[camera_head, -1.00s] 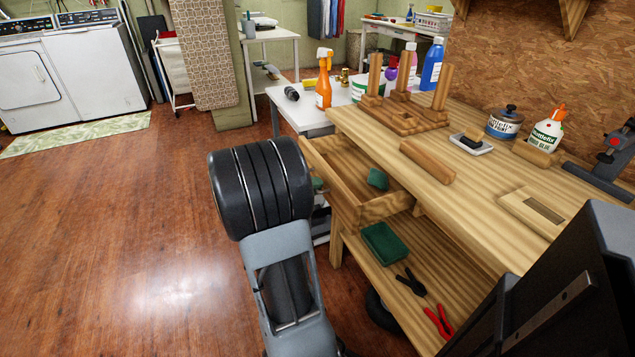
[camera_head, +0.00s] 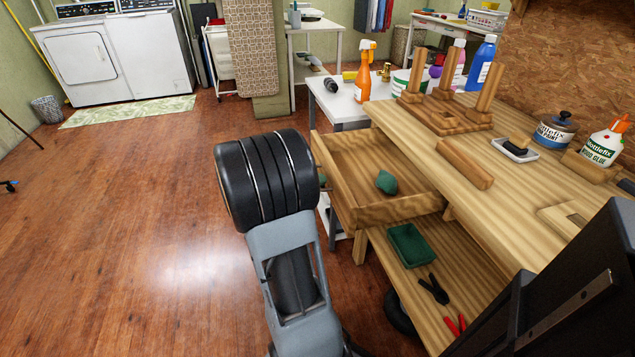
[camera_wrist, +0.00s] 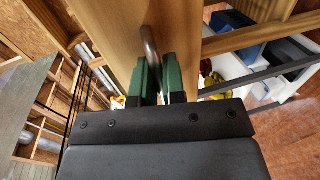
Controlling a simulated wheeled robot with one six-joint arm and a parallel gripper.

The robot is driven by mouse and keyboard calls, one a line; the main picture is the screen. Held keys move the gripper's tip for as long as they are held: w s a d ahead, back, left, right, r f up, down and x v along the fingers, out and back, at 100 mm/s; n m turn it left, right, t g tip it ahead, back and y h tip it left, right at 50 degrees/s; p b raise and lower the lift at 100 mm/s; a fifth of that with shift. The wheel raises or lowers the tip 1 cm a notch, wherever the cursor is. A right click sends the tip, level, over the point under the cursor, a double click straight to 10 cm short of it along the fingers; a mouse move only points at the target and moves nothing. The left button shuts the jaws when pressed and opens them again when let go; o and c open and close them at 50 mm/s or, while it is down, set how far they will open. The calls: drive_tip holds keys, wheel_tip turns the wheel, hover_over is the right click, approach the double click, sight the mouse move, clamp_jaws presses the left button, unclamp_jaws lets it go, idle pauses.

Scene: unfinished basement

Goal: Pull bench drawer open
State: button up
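The bench drawer (camera_head: 385,211) is pale wood and stands well out from the workbench (camera_head: 535,215), just under its top. Its inside shows, with a small green object (camera_head: 386,183) in it. In the wrist view, the drawer's wooden front (camera_wrist: 120,35) is close ahead, with a curved metal handle (camera_wrist: 151,60) on it. My gripper (camera_wrist: 159,78) has its two green fingers close on either side of the handle, shut on it. In the head view, my black wrist hides the fingers and most of the handle.
A green tray (camera_head: 410,246), dark pliers-like clamp (camera_head: 433,289) and red-handled tool lie on the lower shelf. Bottles and wooden blocks stand on the bench top. A white table (camera_head: 345,105) is behind the drawer. The wooden floor (camera_head: 130,220) at left is clear.

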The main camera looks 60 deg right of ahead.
drive_tip(key=o, duration=0.4)
drive_tip(key=shift+a, duration=0.1)
drive_tip(key=p+v, duration=0.2)
drive_tip(key=v, duration=1.1)
drive_tip(key=shift+w+a, duration=0.2)
drive_tip(key=shift+w, duration=0.1)
drive_tip(key=shift+r, duration=0.15)
drive_tip(key=s+a+r+n+t+y+p, duration=0.2)
drive_tip(key=a+r+n+t+y+p, duration=0.2)
drive_tip(key=a+r+p, duration=0.6)
drive_tip(key=s+a+r+n+t+y+p, duration=0.3)
drive_tip(key=a+r+t+y+p, duration=0.5)
drive_tip(key=a+r+p, duration=0.3)
drive_tip(key=a+n+t+p, duration=0.1)
drive_tip(key=a+p, duration=0.1)
drive_tip(key=p, duration=0.1)
drive_tip(key=shift+s+r+n+t, duration=0.15)
drive_tip(key=shift+r+n+t, duration=0.15)
drive_tip(key=shift+t, duration=0.1)
